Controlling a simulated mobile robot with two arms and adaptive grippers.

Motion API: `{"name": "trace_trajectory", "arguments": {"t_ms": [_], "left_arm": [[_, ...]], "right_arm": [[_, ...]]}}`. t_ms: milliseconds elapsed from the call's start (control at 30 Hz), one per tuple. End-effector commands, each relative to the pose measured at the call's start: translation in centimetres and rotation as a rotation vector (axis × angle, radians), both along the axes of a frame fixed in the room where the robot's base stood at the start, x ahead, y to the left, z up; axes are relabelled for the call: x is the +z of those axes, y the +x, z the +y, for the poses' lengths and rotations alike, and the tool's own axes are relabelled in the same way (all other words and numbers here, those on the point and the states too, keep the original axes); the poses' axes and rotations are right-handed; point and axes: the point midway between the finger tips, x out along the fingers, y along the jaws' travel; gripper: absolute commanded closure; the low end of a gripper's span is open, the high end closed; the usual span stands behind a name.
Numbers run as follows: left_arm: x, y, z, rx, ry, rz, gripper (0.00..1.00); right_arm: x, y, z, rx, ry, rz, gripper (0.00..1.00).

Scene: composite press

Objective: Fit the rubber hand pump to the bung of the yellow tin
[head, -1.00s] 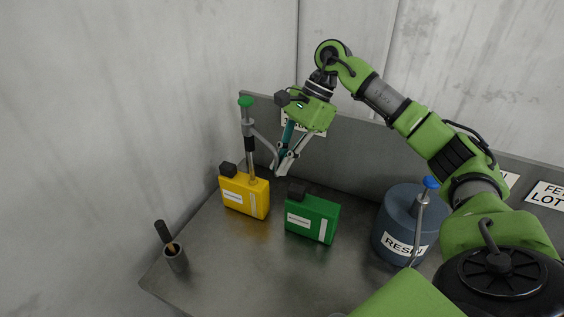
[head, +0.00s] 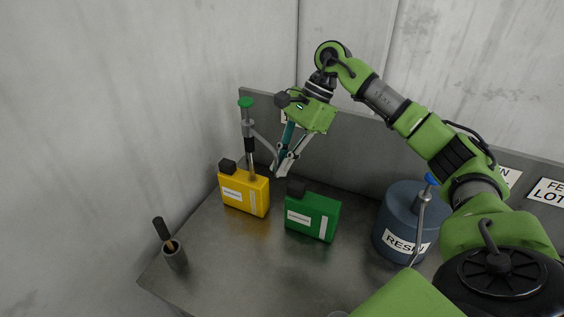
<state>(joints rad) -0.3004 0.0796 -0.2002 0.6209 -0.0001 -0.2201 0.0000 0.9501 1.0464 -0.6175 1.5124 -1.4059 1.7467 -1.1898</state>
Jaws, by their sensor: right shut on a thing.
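The yellow tin (head: 257,198) stands upright at the back left of the bench, with a black cap (head: 228,166) on its left end. A hand pump with a green knob (head: 246,103), dark collar (head: 250,145) and curved grey spout (head: 267,141) stands nearly upright over the tin. Its tube's lower end meets the tin's top right of the cap; I cannot tell whether it is in the bung. My right gripper (head: 281,170) comes from above right and is shut at the spout's outer end; the exact contact is small and partly hidden. My left gripper is out of view.
A green tin (head: 313,217) stands close right of the yellow tin. A blue resin drum (head: 400,218) with a blue-topped pump (head: 432,180) is further right. A grey cup (head: 175,257) with a brush stands at the left edge. The front middle of the bench is clear.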

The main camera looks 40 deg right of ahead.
Motion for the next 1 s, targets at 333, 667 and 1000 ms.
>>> {"name": "trace_trajectory", "arguments": {"t_ms": [333,667,1000], "left_arm": [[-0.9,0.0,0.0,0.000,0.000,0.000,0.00],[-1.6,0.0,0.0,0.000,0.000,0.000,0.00],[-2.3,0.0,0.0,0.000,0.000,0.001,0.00]], "right_arm": [[-1.0,0.0,0.0,0.000,0.000,-0.001,1.00],[-1.8,0.0,0.0,0.000,0.000,-0.001,1.00],[-2.6,0.0,0.0,0.000,0.000,-0.001,1.00]]}}
